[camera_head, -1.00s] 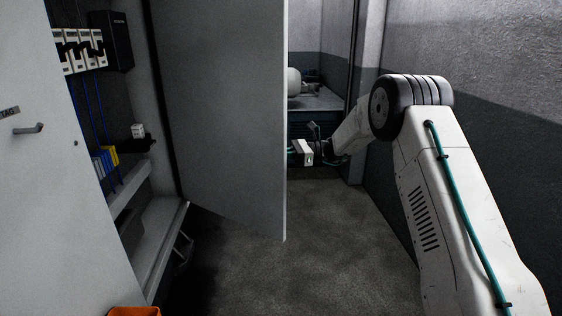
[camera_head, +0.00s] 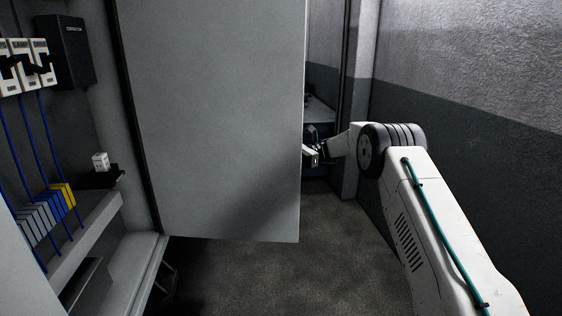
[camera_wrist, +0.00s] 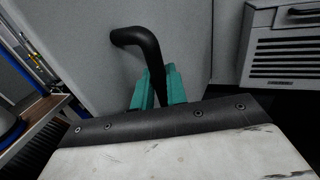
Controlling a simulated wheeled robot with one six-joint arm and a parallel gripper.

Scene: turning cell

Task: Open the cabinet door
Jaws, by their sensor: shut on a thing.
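The grey cabinet door (camera_head: 215,120) stands open, its inner face towards the head camera and its free edge on the right. The cabinet (camera_head: 125,130) lies open on the left. A black bent handle (camera_wrist: 138,38) stands out from the door's outer face in the wrist view. My gripper (camera_wrist: 160,86) has its teal fingers shut on this handle. In the head view my gripper (camera_head: 311,156) is just past the door's free edge, partly hidden behind it. The handle is hidden there.
Breakers (camera_head: 24,65), blue wires and terminal blocks (camera_head: 45,207) sit inside the cabinet. A wall (camera_head: 470,150) runs along the right, close to my arm. The floor (camera_head: 310,260) below the door is clear. A vented grey unit (camera_wrist: 285,45) shows in the wrist view.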

